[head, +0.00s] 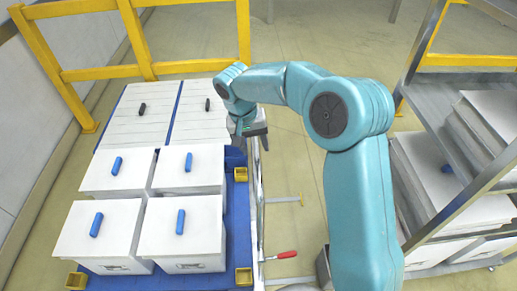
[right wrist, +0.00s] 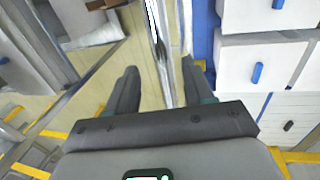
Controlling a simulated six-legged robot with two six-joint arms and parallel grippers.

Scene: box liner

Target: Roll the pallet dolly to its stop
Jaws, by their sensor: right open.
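The pallet dolly (head: 230,215) is a blue platform with yellow corner pieces, at the left of the head view. It carries several white lidded boxes (head: 185,222) with blue handles, with white slatted tops (head: 135,117) with black handles behind them. My right gripper (head: 258,138) is at the dolly's right edge. In the right wrist view the right gripper (right wrist: 160,70) is open, and a pale upright metal rail (right wrist: 163,55) shows between its fingers; contact cannot be told. My left gripper is out of view. I cannot make out the stop with certainty.
A metal shelf rack (head: 440,195) with white boxes stands at the right. Yellow railing (head: 110,72) runs behind and left.

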